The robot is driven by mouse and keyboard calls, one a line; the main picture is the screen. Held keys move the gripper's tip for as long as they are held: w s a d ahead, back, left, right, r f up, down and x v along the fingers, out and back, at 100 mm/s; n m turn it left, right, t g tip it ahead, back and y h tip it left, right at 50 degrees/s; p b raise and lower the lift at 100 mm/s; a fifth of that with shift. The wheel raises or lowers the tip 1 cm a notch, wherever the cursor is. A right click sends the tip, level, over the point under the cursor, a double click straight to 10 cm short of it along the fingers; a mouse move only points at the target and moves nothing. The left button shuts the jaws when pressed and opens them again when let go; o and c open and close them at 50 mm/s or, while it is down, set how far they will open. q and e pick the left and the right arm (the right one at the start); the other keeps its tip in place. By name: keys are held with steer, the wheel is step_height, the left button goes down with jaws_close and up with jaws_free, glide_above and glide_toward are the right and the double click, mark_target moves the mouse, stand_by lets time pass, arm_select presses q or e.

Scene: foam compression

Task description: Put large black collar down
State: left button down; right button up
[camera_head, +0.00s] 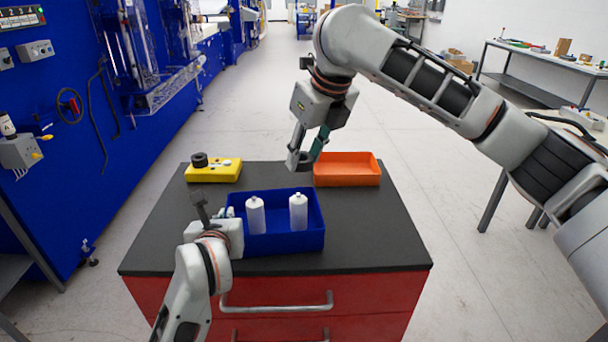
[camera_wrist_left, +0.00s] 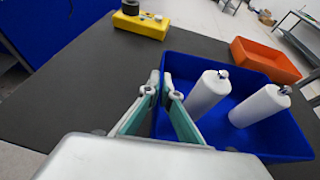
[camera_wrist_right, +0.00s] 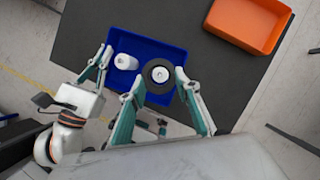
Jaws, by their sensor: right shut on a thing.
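My right gripper (camera_head: 302,158) is shut on a large black collar (camera_wrist_right: 149,79), a dark ring held in the air above the table. In the right wrist view a white bottle (camera_wrist_right: 160,74) shows through the collar's hole, in line of sight below it.
The blue tray (camera_head: 275,245) holds two white bottles (camera_head: 256,217) (camera_head: 298,212). An orange bin (camera_head: 346,172) stands at the back right. A yellow block (camera_head: 215,172) with a black round piece (camera_head: 199,160) stands at the back left. The dark tabletop (camera_head: 165,238) is bare at left and right.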

steer(key=shift+f, duration=3.1)
steer(key=shift+f, duration=0.25)
steer(key=shift+f, duration=0.35)
steer(key=o, duration=1.2)
steer(key=shift+a, duration=0.1)
